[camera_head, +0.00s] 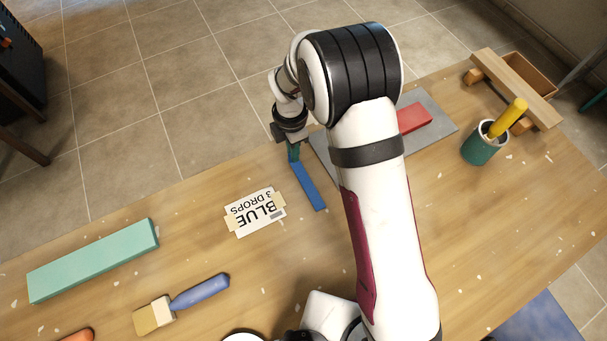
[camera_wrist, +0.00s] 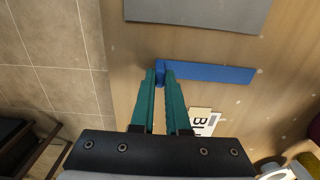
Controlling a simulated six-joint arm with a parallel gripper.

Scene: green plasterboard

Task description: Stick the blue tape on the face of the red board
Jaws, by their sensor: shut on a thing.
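The blue tape (camera_head: 308,186) is a flat, straight strip near the table's far edge in the head view. My gripper (camera_head: 293,152) is at its far end. In the wrist view the teal fingers of my gripper (camera_wrist: 160,76) are shut on the left end of the blue tape (camera_wrist: 215,73), which stretches out to the right. The red board (camera_head: 414,117) lies on a grey sheet (camera_head: 440,112) to the right, partly hidden behind my arm. The grey sheet also shows at the top of the wrist view (camera_wrist: 200,12).
A card reading "BLUE 3 DROPS" (camera_head: 256,212) lies left of the tape. A green block (camera_head: 95,260) and a blue-handled brush (camera_head: 200,292) lie at the left. A green cup (camera_head: 478,150) with a yellow tool and a wooden stand (camera_head: 515,85) are at the right.

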